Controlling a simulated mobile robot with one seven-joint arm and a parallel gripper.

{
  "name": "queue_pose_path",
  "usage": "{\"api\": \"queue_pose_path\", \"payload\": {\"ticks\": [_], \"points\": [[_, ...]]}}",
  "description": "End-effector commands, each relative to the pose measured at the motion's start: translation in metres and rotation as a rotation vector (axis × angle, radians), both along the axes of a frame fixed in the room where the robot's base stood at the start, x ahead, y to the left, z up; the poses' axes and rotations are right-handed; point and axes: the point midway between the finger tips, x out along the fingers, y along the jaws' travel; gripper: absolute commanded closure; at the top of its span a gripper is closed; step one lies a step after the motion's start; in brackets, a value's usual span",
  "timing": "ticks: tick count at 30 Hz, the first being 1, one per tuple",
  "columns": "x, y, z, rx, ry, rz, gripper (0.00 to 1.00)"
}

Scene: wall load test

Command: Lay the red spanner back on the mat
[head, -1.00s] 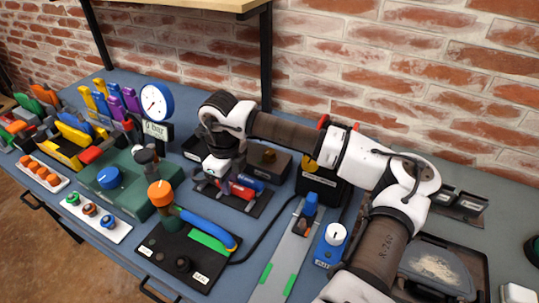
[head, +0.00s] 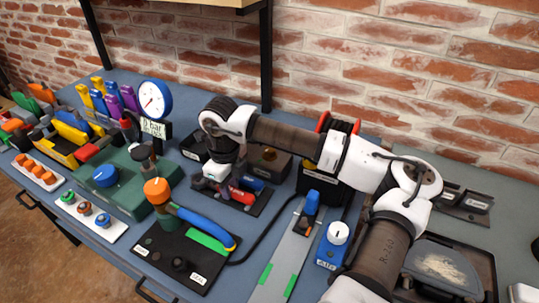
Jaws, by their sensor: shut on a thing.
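The small black mat (head: 262,204) lies on the blue-grey bench at the middle of the head view. My gripper (head: 219,187) points down at the mat's left end, at the foot of the dark wrist. It is shut on the red spanner (head: 241,195), which sticks out to the right of the fingers, low over the mat or on it. I cannot tell whether the spanner touches the mat. A blue piece (head: 252,183) lies just behind it on the mat. My wrist and hand hide the mat's left part and the fingertips.
A green box with a blue knob (head: 105,176) stands to the left. A pressure gauge (head: 155,100) stands behind left. A dark box (head: 268,161) stands behind the mat, close to my arm.

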Motion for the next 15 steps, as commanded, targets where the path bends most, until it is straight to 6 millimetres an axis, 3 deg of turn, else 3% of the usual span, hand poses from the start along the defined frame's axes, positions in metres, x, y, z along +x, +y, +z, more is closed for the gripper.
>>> {"api": "queue_pose_path", "payload": {"ticks": [9, 10, 15], "points": [[0.0001, 0.0, -0.0013, 0.0, 0.0, 0.0, 1.0], [0.0, 0.0, -0.0013, 0.0, 0.0, 0.0, 0.72], [0.0, 0.0, -0.0014, 0.0, 0.0, 0.0, 0.5]]}}
